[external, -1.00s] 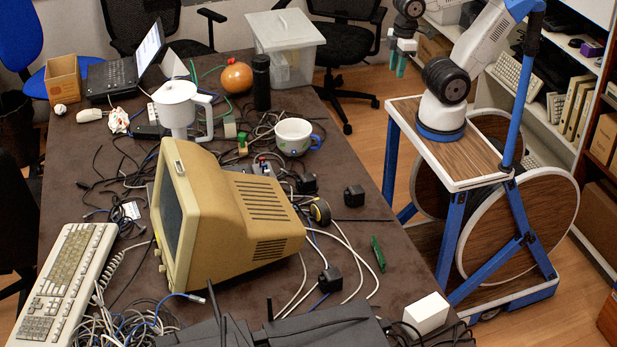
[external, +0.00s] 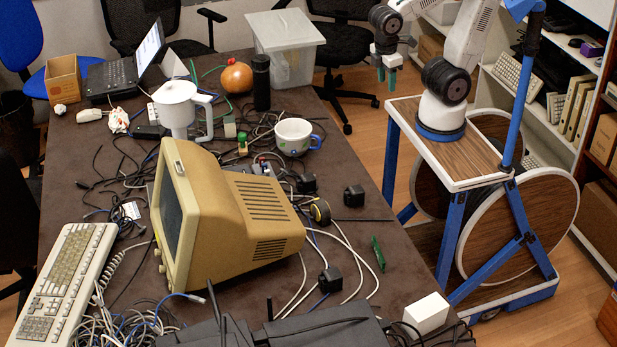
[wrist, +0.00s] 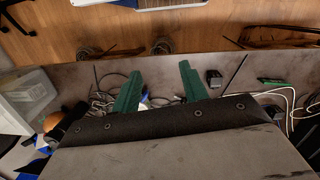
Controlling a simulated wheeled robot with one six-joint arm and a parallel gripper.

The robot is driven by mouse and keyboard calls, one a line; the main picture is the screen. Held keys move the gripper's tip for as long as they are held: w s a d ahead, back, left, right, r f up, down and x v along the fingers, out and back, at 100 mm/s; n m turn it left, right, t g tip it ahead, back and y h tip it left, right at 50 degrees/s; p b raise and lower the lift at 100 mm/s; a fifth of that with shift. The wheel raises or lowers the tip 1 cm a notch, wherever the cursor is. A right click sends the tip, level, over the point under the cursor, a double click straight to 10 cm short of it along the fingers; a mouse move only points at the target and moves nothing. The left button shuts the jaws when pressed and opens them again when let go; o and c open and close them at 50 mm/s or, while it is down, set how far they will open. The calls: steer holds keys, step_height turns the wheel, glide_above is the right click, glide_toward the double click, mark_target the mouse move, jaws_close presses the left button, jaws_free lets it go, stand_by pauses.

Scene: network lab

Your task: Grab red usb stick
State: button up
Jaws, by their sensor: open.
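I cannot make out a red usb stick in either view. The cluttered table (external: 345,235) shows cables and small parts, and some of its surface is hidden behind the old monitor (external: 240,215). My gripper (external: 387,76) is open and empty, with green fingers, in the air off the table's far right edge. In the wrist view my gripper (wrist: 159,70) has its two fingers spread apart, over cables near the table edge, with nothing held between them.
A white mug (external: 293,137) with a blue handle, black adapter (external: 354,196) and green stick-shaped part (external: 378,253) lie on the right half. A black cylinder (external: 261,82), orange gourd-like object (external: 237,77) and plastic bin (external: 287,50) stand behind. The right edge is fairly clear.

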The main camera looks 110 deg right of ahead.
mark_target(262, 158)
steer(key=w+a+f+n+h, duration=0.1)
steer(key=w+f+n+h, duration=0.2)
steer(key=w+f, duration=0.3)
steer(key=w+a+f+n+h, duration=0.2)
steer(key=w+f+n, duration=0.4)
steer(key=w, duration=0.6)
steer(key=w+a+f+n+h, duration=0.1)
steer(key=w+f+n+h, duration=0.4)
steer(key=w+f, duration=0.2)
steer(key=shift+w+a+f, duration=0.1)
steer(key=shift+w+f, duration=0.1)
steer(key=shift+w, duration=0.5)
steer(key=shift+w+a+f, duration=0.1)
steer(key=shift+w+f, duration=0.05)
steer(key=shift+w, duration=0.55)
steer(key=w+a+n+t+h, duration=0.1)
steer(key=w+n+t, duration=0.3)
steer(key=w, duration=0.4)
steer(key=shift+n, duration=0.3)
steer(key=x, duration=1.2)
steer(key=shift+d+r, duration=0.1)
steer(key=shift+r, duration=0.05)
jaws_close()
